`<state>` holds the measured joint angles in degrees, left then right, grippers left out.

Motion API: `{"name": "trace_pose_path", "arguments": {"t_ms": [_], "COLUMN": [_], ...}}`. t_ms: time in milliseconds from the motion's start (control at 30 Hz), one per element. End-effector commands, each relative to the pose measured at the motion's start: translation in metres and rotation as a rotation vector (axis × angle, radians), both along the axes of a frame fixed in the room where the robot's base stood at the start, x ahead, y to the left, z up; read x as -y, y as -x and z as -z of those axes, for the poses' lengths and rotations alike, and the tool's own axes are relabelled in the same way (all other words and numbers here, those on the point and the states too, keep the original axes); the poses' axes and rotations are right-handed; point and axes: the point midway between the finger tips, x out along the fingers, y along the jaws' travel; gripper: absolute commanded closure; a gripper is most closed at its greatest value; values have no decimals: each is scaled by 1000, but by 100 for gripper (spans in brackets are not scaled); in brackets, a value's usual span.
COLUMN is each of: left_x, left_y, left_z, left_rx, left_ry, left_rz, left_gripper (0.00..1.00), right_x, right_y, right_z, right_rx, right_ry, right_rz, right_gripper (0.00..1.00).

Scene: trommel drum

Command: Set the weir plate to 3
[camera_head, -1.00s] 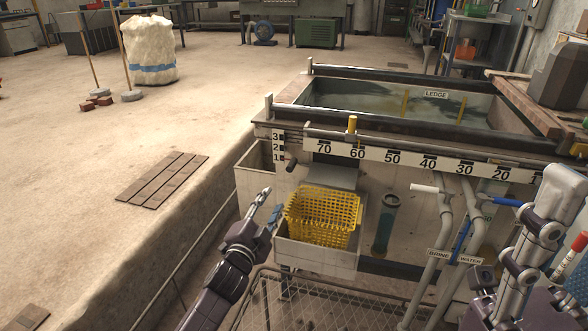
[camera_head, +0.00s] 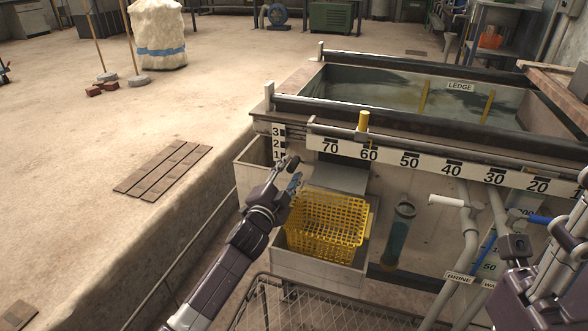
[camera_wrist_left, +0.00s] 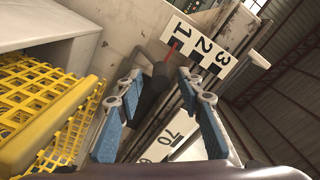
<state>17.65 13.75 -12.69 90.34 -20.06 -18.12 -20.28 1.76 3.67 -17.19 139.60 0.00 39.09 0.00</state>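The weir scale (camera_head: 277,143), a white plate marked 1, 2, 3, is at the near left corner of the tank. A dark handle (camera_head: 291,163) sits beside its lower end. In the left wrist view the handle (camera_wrist_left: 152,98) points toward the camera, and a red pointer (camera_wrist_left: 173,46) lies by the 1 on the scale (camera_wrist_left: 203,47). My left gripper (camera_head: 293,183) is open just below the handle. In the left wrist view its blue-padded fingers (camera_wrist_left: 160,112) stand apart on either side of the handle; contact cannot be told. The weir plate itself is not clearly visible. Of my right arm, only links show.
A yellow basket (camera_head: 325,222) stands right of my left gripper, in a pale box (camera_head: 312,272). A long number scale (camera_head: 420,163) with a yellow-topped post (camera_head: 362,122) runs along the tank front. Pipes (camera_head: 467,235) and a mesh guard (camera_head: 330,315) are nearer.

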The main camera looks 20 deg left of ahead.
Motion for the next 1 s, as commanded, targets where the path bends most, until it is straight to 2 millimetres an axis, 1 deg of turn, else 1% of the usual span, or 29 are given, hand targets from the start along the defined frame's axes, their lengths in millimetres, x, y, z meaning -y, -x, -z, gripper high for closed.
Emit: {"name": "trace_pose_path", "arguments": {"t_ms": [33, 100, 233, 400, 600, 667, 900, 933, 1000], "left_x": [0, 1, 1, 1, 1, 1, 1, 1, 1], "left_y": [-8, -16, -27, -32, -32, -32, -32, -32, -32], "left_z": [1, 2, 1, 0, 0, 0, 0, 0, 0], "left_rx": [3, 2, 1, 0, 0, 0, 0, 0, 0], "left_ry": [-2, -1, 0, 0, 0, 0, 0, 0, 0], "left_rz": [-1, 0, 0, 0, 0, 0, 0, 0, 0], "left_gripper": [66, 66, 66, 66, 66, 71, 98, 100, 100], "right_x": [0, -1, -1, -2, -2, -2, -2, -2, -2], "right_y": [2, 4, 6, 6, 6, 6, 6, 6, 7], "right_z": [1, -1, -5, -7, -8, -8, -8, -8, -8], "right_rx": [15, 28, 44, 51, 50, 50, 51, 51, 51], "right_ry": [0, 1, 2, 3, 4, 4, 3, 3, 3], "right_rz": [1, 1, 2, 2, 3, 3, 2, 2, 2], "right_gripper": [60, 60, 60, 60, 60, 60, 60, 60, 60]}}
